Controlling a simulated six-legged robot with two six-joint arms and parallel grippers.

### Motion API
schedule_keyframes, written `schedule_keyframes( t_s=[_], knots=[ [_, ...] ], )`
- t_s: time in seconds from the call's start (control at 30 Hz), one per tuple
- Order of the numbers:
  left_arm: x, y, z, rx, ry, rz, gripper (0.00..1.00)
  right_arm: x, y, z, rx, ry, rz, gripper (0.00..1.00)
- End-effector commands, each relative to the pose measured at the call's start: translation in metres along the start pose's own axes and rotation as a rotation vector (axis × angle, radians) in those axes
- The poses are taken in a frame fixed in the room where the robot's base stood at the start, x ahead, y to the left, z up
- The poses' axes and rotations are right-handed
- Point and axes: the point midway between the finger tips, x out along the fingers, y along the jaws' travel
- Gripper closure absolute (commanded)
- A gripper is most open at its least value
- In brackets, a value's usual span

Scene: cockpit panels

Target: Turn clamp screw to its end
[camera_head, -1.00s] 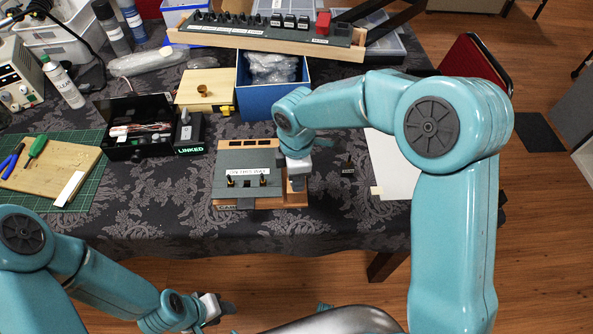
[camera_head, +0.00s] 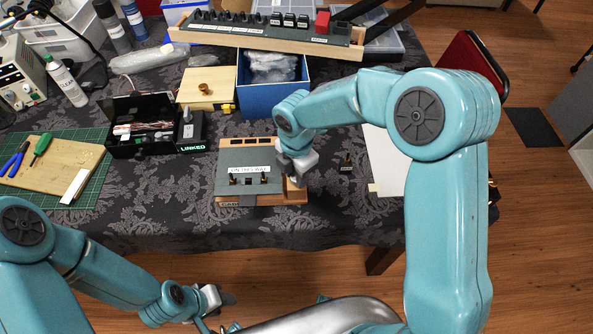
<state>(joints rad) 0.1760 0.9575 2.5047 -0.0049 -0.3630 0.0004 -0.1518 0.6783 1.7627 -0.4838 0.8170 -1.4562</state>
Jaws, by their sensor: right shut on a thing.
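A small wooden-framed grey panel (camera_head: 232,157) lies near the table's front edge. My left gripper (camera_head: 226,299) hangs low in front of the table, away from the panel. Its finger opening is too small to make out.
A blue box (camera_head: 270,101) and a black open case (camera_head: 128,149) stand behind the panel. A small dark piece (camera_head: 347,167) and a white sheet (camera_head: 388,165) lie to the right. A cutting mat (camera_head: 95,175) is at left.

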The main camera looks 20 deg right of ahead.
Motion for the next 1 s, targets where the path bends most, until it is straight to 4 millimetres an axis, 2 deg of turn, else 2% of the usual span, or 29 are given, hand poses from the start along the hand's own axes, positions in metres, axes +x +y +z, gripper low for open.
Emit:
schedule_keyframes(
  t_s=[0.37, 0.4, 0.47, 0.8, 0.87, 1.0],
  knots=[
    [-0.001, 0.000, 0.000, 0.000, 0.000, 0.000, 0.57, -0.002, 0.002, 0.000, -0.003, -0.001, 0.006, 0.97],
    [-0.001, 0.000, 0.000, 0.000, 0.000, 0.000, 0.57, -0.002, 0.002, 0.000, -0.003, -0.001, 0.006, 0.60],
    [-0.001, 0.000, 0.000, 0.000, 0.000, 0.000, 0.57, -0.002, 0.002, 0.000, -0.002, -0.001, 0.006, 0.41],
    [0.000, 0.000, 0.000, 0.000, 0.000, 0.000, 0.57, -0.004, 0.001, 0.000, -0.002, -0.001, 0.002, 0.41],
    [0.000, 0.000, 0.000, 0.000, 0.000, 0.000, 0.57, -0.009, 0.001, 0.000, -0.002, -0.002, 0.003, 0.41],
    [-0.001, 0.000, 0.000, 0.000, 0.000, 0.000, 0.57, -0.036, 0.001, 0.000, -0.003, -0.002, 0.007, 0.41]
  ],
)
